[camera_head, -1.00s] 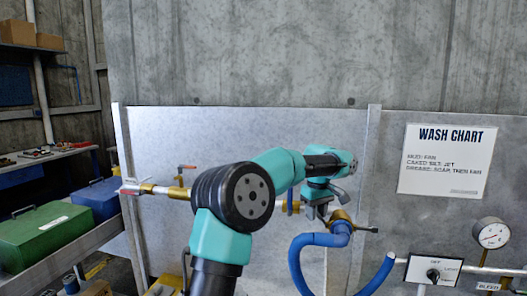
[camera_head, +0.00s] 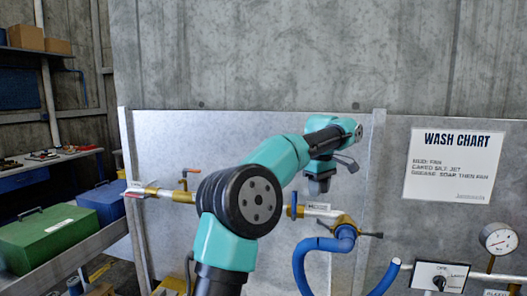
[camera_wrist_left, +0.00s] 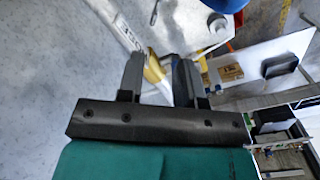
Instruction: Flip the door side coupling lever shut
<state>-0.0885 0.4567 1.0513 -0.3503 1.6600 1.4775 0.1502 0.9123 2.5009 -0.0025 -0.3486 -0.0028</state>
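My left gripper (camera_head: 319,192) hangs just above the pipe and coupling, pointing down, apart from the lever. In the left wrist view its two fingers (camera_wrist_left: 160,75) stand apart with nothing held; yellow brass (camera_wrist_left: 153,68) shows behind the gap. My right gripper is not in view.
A blue handle (camera_head: 293,205) sits on the pipe left of the coupling. A red-handled valve (camera_head: 190,173) is further left. A gauge (camera_head: 501,239) and a selector dial box (camera_head: 438,277) are at right. The panel behind the arm is flat.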

